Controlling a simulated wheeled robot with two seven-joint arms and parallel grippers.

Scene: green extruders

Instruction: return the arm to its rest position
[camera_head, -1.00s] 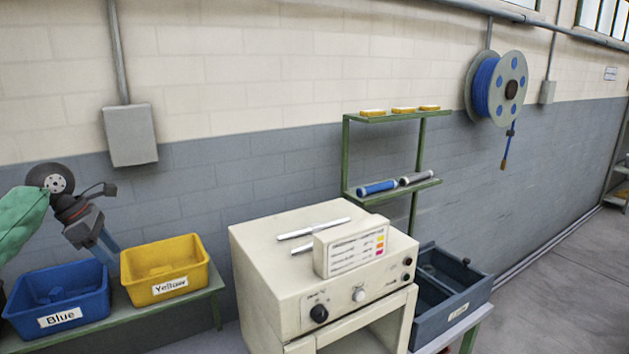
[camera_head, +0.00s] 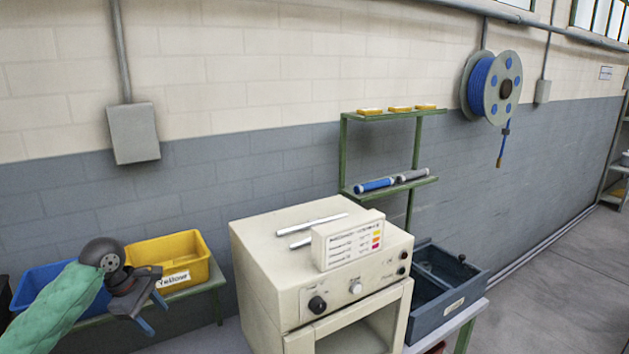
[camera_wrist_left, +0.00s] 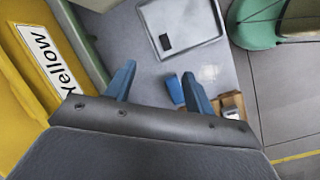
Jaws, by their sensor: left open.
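My left gripper (camera_head: 154,313) is in front of the blue bin (camera_head: 38,284) and the yellow bin (camera_head: 192,254) in the head view, pointing down to the right. Its sleeve is green. In the left wrist view its two blue fingers (camera_wrist_left: 158,88) are spread apart with nothing held between them. The yellow bin's label shows beside it in the left wrist view (camera_wrist_left: 40,58). My right gripper is in neither view.
A cream machine (camera_head: 262,255) stands right of the bins. A dark grey bin (camera_head: 447,315) is right of it. A green shelf (camera_head: 395,188) holds tubes. In the left wrist view, a grey tray (camera_wrist_left: 186,45) and a blue object (camera_wrist_left: 175,88) lie below.

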